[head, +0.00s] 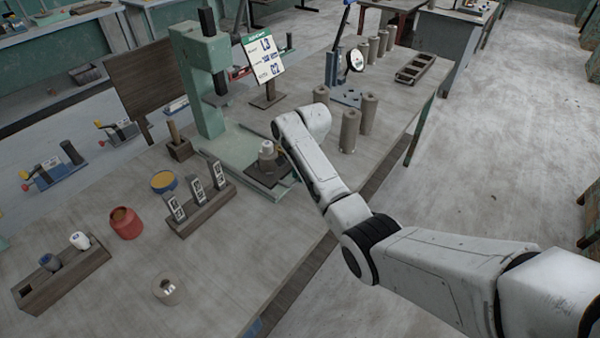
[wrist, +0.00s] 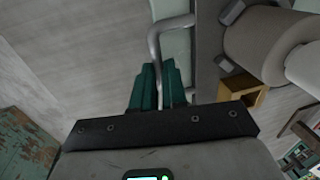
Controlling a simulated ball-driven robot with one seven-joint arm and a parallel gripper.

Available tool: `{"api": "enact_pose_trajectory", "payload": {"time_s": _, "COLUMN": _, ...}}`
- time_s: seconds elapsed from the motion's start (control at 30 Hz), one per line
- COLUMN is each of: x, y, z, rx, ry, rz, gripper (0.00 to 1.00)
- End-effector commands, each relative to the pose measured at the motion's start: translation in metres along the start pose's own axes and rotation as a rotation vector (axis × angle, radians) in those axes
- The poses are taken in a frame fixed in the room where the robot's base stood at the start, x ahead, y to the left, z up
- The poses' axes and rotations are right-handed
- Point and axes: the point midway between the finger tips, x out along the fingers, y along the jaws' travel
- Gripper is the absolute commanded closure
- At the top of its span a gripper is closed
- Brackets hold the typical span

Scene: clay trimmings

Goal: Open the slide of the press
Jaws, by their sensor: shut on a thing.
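The green press (head: 203,90) stands on the workbench, with a dark column through its head. At its foot a dark slide plate (head: 256,181) carries a grey rounded piece (head: 266,158). My arm reaches to the right side of this plate; its wrist hides my fingers in the head view. In the wrist view my gripper (wrist: 160,72) has teal fingers, shut on a bent grey metal handle (wrist: 154,42). The handle runs along a pale green part (wrist: 176,45). A large round grey-brown body (wrist: 262,42) is close by on the right.
Three tagged pieces in a wooden rack (head: 203,208), a red pot (head: 125,222) and a yellow-rimmed tin (head: 164,181) stand left of the press. Grey-brown cylinders (head: 350,130) stand beyond my wrist.

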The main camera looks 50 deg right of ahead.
Motion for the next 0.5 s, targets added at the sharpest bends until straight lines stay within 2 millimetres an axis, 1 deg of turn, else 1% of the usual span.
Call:
{"api": "enact_pose_trajectory", "payload": {"time_s": 0.07, "x": 0.0000, "y": 0.0000, "z": 0.0002, "rx": 0.000, "ry": 0.000, "rz": 0.000, "gripper": 1.00}}
{"api": "enact_pose_trajectory", "payload": {"time_s": 0.1, "x": 0.0000, "y": 0.0000, "z": 0.0002, "rx": 0.000, "ry": 0.000, "rz": 0.000, "gripper": 0.87}}
{"api": "enact_pose_trajectory", "payload": {"time_s": 0.37, "x": 0.0000, "y": -0.0001, "z": 0.0001, "rx": 0.000, "ry": 0.000, "rz": 0.000, "gripper": 0.62}}
{"api": "enact_pose_trajectory", "payload": {"time_s": 0.5, "x": 0.0000, "y": -0.0001, "z": 0.0001, "rx": 0.000, "ry": 0.000, "rz": 0.000, "gripper": 0.62}}
